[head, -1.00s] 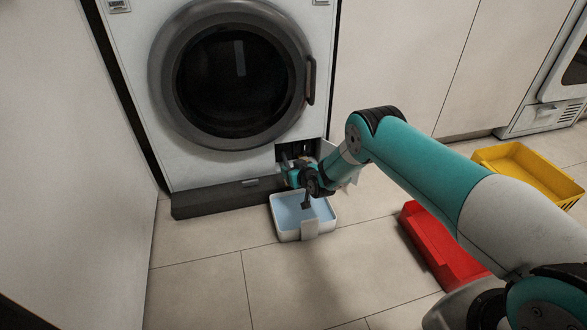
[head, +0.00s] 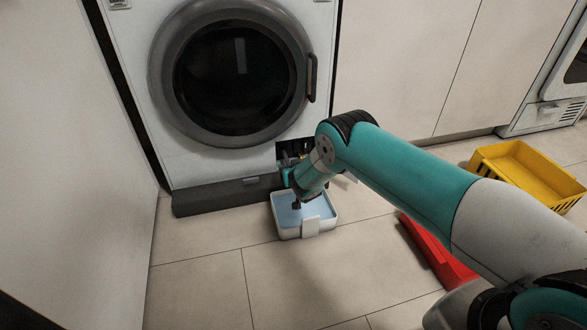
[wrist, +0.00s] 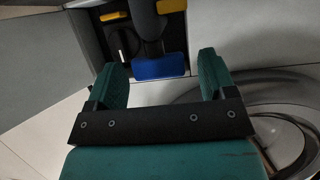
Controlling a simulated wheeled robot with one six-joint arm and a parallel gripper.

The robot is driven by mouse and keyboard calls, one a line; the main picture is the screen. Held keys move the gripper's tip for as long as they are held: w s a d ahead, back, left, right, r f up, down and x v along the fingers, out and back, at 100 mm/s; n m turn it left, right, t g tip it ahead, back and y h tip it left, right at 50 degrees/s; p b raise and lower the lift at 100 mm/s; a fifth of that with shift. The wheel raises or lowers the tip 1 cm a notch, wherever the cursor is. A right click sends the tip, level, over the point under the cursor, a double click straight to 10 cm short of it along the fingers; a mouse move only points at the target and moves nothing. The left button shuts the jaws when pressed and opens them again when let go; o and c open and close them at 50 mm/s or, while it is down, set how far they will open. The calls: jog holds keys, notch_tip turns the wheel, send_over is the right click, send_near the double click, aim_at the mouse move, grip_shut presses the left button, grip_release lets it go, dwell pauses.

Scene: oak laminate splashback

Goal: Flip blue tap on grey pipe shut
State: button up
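The blue tap (wrist: 160,68) shows in the wrist view as a wide blue block across the lower end of the grey pipe (wrist: 149,28). It lies in line with the gap between my fingertips; I cannot tell if they touch it. My gripper (wrist: 161,66) is open, with one teal finger on each side of the gap. In the head view my gripper (head: 286,178) is low at the small opening (head: 284,150) under the washing machine door. The tap is hidden there.
Yellow parts (wrist: 113,16) and a black round cap (wrist: 122,45) sit close to the pipe. A white tray with a blue inside (head: 288,233) stands on the floor below my gripper. A red crate (head: 432,247) and a yellow crate (head: 520,172) stand at the right.

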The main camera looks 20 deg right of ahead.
jog(key=shift+r, duration=0.1)
jog(key=shift+s+r+p, duration=0.15)
jog(key=shift+s+p, duration=0.05)
jog(key=shift+p, duration=0.1)
jog(key=p+v, duration=1)
jog(key=v, duration=0.7)
